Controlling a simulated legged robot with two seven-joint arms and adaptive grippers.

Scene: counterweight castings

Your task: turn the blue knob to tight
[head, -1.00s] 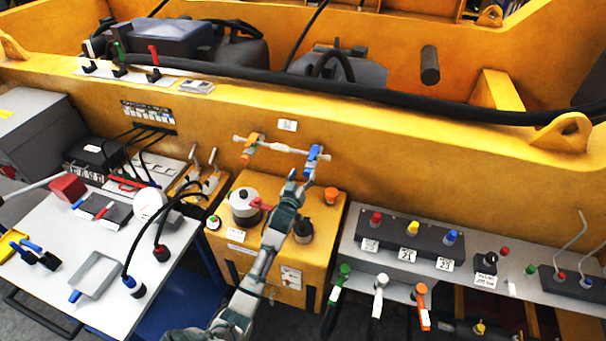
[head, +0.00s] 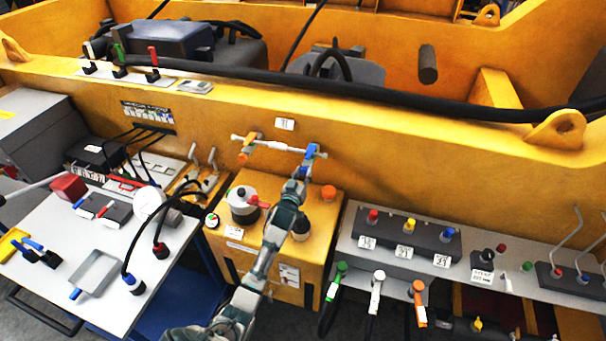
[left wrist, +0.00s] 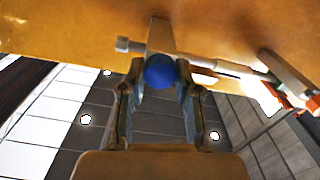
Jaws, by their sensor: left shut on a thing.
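In the left wrist view the round blue knob (left wrist: 160,70) lies between the two fingers, below a tapered metal piece. My left gripper (head: 302,167) reaches up from below and is shut on the knob; its fingers (left wrist: 158,78) stand on both sides of it. The knob's markings cannot be read. My right gripper is not in view.
An orange clamp (head: 249,144) holds the bar's left end. A yellow box (head: 316,248) with a silver pot (head: 243,208) and an orange cap (head: 328,193) stands below. A grey shelf (head: 347,228) with coloured knobs is at right, a cluttered white table (head: 135,318) at left.

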